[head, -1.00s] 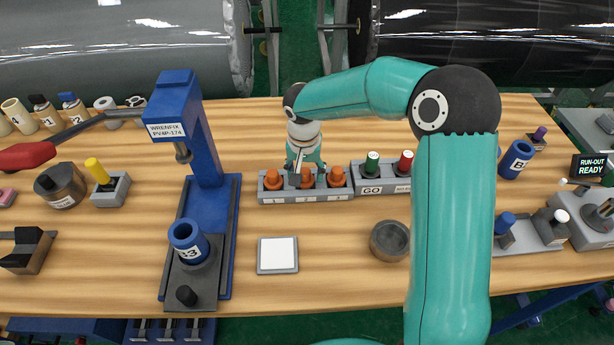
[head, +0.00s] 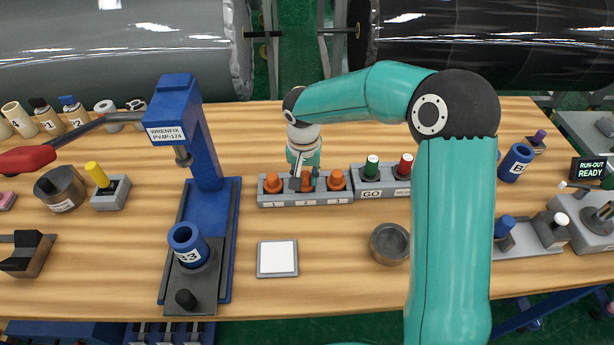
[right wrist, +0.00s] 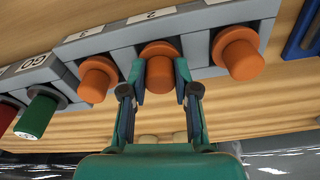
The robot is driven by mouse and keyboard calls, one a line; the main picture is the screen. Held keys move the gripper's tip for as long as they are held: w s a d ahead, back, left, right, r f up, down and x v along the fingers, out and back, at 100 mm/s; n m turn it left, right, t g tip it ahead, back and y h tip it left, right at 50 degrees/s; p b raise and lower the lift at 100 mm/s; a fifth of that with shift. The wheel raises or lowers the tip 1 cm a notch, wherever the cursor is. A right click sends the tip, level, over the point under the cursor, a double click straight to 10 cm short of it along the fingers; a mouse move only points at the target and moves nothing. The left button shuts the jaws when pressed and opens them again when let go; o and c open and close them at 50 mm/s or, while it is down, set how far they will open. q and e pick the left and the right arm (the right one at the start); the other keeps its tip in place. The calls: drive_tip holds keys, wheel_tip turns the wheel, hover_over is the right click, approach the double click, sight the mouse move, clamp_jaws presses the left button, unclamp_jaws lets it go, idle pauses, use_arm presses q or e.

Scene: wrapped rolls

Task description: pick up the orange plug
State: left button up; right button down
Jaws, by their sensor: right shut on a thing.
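Three orange plugs stand in a grey block (head: 345,197) with numbered slots: one at the left (head: 272,182), one in the middle, one at the right (head: 337,179). My right gripper (head: 305,182) is down at the middle slot and partly hides the middle orange plug. In the right wrist view, the middle orange plug (right wrist: 160,75) sits between the two fingertips of my right gripper (right wrist: 160,85), which is shut on it. The plug still sits in its slot. The outer plugs (right wrist: 97,78) and (right wrist: 238,52) stand free on either side. My left gripper is not in view.
A block with a green plug (head: 371,167) and a red plug (head: 404,165) adjoins at the right. A blue press (head: 205,200) stands at the left. A white-topped square pad (head: 277,258) and a round grey bowl (head: 390,243) lie in front, with bare table between.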

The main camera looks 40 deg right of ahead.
wheel_tip(320, 180, up, 20)
idle(0.4)
drive_tip(key=shift+f, duration=0.1)
drive_tip(key=c, duration=1.4)
unclamp_jaws()
drive_tip(key=c, duration=0.5)
drive_tip(key=n, duration=0.3)
hover_over(302, 172)
drive_tip(key=a, duration=0.3)
wheel_tip(302, 172, down, 5)
drive_tip(key=s+a+f+n, duration=0.2)
drive_tip(key=s+a+f, duration=0.1)
drive_tip(key=a+f, duration=0.1)
drive_tip(key=s+a+f+n+y, duration=0.1)
drive_tip(key=s+a+f+n, duration=0.3)
drive_tip(key=s+a, duration=0.5)
drive_tip(key=shift+s+d+f+b, duration=0.1)
drive_tip(key=shift+s+f+b, duration=0.05)
drive_tip(key=shift+f+b, duration=0.75)
drive_tip(key=shift+s+d+f+b, duration=0.1)
drive_tip(key=shift+d+f+b, duration=0.05)
drive_tip(key=shift+f+b, duration=0.8)
drive_tip(key=shift+s+d+f+b, duration=0.1)
drive_tip(key=shift+s+f+b, duration=0.05)
drive_tip(key=shift+f+b, duration=0.75)
